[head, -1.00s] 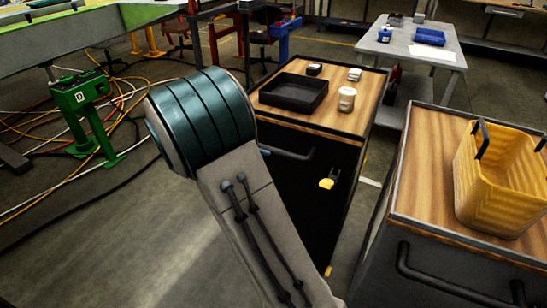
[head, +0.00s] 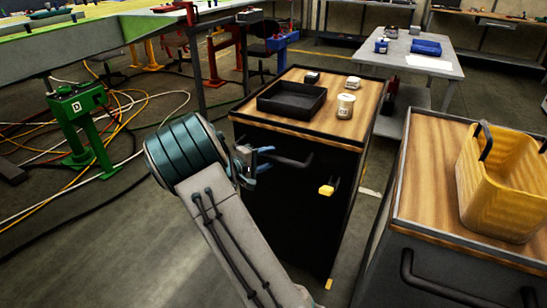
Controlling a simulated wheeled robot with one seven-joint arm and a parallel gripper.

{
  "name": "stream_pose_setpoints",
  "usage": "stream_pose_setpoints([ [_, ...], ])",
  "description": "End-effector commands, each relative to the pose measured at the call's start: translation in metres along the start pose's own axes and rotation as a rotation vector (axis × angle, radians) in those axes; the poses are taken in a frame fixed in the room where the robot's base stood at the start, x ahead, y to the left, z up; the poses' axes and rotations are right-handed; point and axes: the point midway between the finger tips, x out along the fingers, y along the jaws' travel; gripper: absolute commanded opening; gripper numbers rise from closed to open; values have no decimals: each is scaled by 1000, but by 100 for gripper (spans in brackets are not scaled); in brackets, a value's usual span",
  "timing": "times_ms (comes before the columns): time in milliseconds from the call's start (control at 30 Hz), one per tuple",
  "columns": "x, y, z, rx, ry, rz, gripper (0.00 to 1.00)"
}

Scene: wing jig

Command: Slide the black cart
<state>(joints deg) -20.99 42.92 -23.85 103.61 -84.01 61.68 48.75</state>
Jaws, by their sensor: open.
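The black cart (head: 300,215) stands upright in the middle of the head view, with a wooden top and a dark bar handle (head: 294,162) high on its front. A yellow latch or tag (head: 326,190) shows on its front, right of the handle. My gripper (head: 268,159) is open at the left end of the handle. One finger appears above the bar's height and one below. I cannot tell whether they are around the bar or only in front of it. My arm hides part of the cart's lower left side.
On the cart's top are a black tray (head: 292,112), a jar (head: 345,106) and two small items. A second cart (head: 440,225) with a yellow basket (head: 500,185) stands close on the right. A green stand (head: 78,120) and cables lie left. Floor at the front left is clear.

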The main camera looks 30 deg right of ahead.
Motion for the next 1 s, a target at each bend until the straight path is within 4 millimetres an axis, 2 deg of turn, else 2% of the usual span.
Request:
stream_pose_setpoints([
  [100, 18, 0, 0, 1, -2, 0, 43],
  [200, 27, 0, 0, 0, -1, 0, 43],
  [567, 32, 0, 0, 0, 0, 0, 43],
  [600, 32, 0, 0, 0, 0, 0, 38],
  [733, 32, 0, 0, 0, 0, 0, 2],
  [1000, 28, -1, 0, 0, 1, -1, 0],
])
